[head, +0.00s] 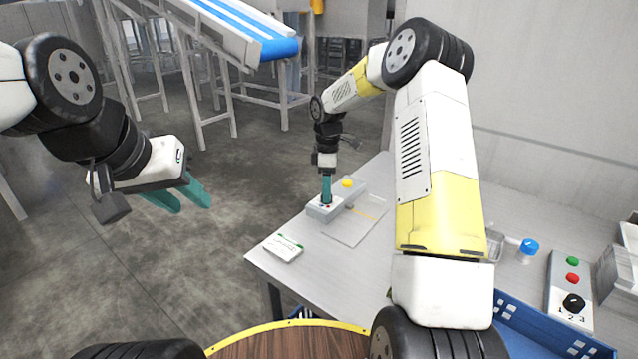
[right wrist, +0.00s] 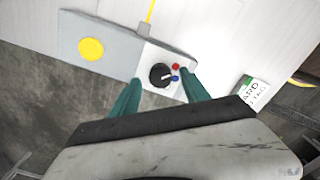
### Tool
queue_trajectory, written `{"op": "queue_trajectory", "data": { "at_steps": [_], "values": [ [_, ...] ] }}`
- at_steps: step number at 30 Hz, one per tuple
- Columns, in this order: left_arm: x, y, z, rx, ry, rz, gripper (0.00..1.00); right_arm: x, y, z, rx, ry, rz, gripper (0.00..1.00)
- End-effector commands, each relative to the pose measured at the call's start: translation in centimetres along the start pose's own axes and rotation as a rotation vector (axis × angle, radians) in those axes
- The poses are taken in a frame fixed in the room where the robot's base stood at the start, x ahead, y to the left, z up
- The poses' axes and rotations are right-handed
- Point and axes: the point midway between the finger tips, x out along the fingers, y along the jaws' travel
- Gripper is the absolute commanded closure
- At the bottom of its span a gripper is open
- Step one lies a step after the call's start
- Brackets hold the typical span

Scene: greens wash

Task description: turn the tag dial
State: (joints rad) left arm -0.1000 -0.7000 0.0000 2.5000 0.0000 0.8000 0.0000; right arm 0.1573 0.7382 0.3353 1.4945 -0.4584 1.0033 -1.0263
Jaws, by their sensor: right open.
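The black dial (right wrist: 160,75) sits on a white plate at one end of a grey box (head: 324,213). A red and a blue dot are beside it, and its white mark points right, roughly towards the blue dot (right wrist: 176,78). My right gripper (head: 326,200) points down over that end of the box, its fingers hiding the dial in the head view. In the right wrist view, the right gripper (right wrist: 161,88) is open, a teal finger on each side of the dial; contact cannot be told. My left gripper (head: 194,208) is open and empty over the floor.
A yellow button (right wrist: 91,49) is on the box's other end. A green-and-white packet (head: 283,248) lies near the table's (head: 330,262) left corner. Another control box (head: 556,305) with green and red buttons and a numbered dial is at right. A blue crate (head: 530,325) is in front.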

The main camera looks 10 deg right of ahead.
Motion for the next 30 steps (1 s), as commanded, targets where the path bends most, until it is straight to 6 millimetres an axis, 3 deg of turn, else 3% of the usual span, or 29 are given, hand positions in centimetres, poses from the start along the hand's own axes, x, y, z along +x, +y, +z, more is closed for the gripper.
{"op": "queue_trajectory", "data": {
  "at_steps": [9, 15, 25, 30],
  "values": [
    [0.0, 0.0, 0.0, 0.000, 0.000, 0.000, 0.64, -5.4, 0.1, 0.0, -0.001, 0.001, 0.004, 0.46],
    [0.0, 0.0, 0.0, 0.000, 0.000, 0.000, 0.64, -6.7, 0.0, 0.0, -0.001, -0.001, 0.001, 0.46],
    [0.0, 0.0, 0.0, 0.000, 0.000, 0.000, 0.64, -7.0, -0.1, 0.0, 0.004, -0.001, 0.004, 0.46],
    [0.0, 0.0, 0.0, 0.000, 0.000, 0.000, 0.64, -10.1, -1.9, 0.4, 0.079, 0.002, 0.044, 0.46]
  ]
}}
